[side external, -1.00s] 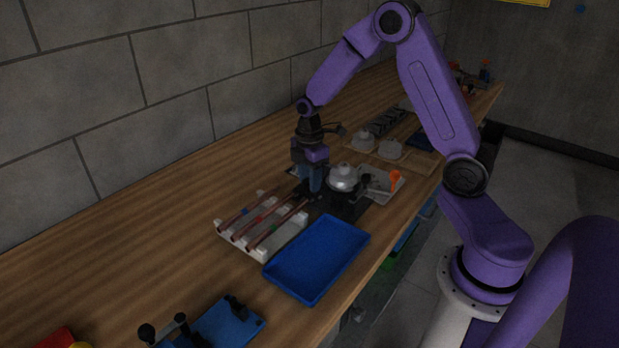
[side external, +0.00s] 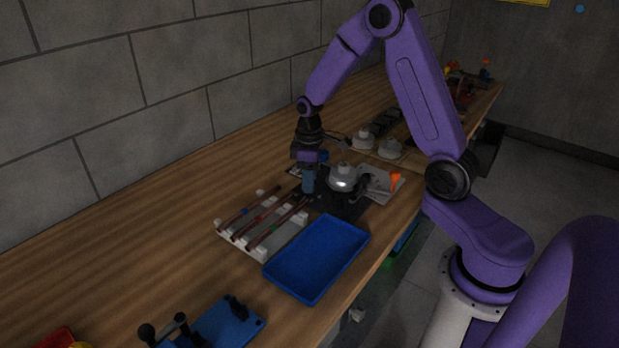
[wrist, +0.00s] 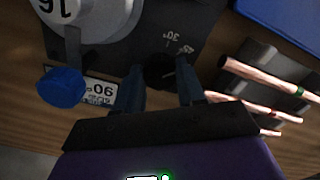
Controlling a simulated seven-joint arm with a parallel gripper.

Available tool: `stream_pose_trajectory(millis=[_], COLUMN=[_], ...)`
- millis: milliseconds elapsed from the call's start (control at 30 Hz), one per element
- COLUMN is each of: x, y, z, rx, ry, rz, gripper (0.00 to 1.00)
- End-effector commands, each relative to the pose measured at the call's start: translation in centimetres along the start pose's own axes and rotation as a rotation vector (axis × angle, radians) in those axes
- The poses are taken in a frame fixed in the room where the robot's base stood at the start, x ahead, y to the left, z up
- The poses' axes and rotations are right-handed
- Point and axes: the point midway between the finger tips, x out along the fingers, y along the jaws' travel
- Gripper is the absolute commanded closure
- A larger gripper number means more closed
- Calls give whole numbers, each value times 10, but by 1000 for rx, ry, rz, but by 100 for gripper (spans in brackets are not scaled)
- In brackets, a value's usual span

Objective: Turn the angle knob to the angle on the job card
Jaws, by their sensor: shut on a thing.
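The angle knob (wrist: 158,70) is small, round and black, on a dark plate with white scale numbers, of which 30 and 45 seem readable. My gripper (wrist: 160,86) has one finger on each side of the knob and is shut on it. In the side external view my gripper (side external: 309,184) points down at the plate's left end, and its fingers hide the knob. A white label (wrist: 100,92), which looks like the job card, lies left of the knob in the wrist view. Its upside-down print appears to read 90°. The knob's pointer is not clear.
A blue round cap (wrist: 62,88) stands beside the label. A silver domed part (side external: 343,177) sits on the plate. A white rack (side external: 262,240) holds copper tubes, close to the gripper. An empty blue tray (side external: 318,258) lies in front. Bare wood is at the left.

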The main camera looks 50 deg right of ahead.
Motion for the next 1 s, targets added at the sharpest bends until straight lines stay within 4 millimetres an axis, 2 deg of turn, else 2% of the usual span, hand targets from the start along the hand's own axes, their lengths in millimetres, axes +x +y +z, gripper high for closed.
stream_pose_trajectory(millis=[1000], x=[-1], y=[-2], z=[-1], rx=[959], ry=[0], rz=[0], gripper=[91])
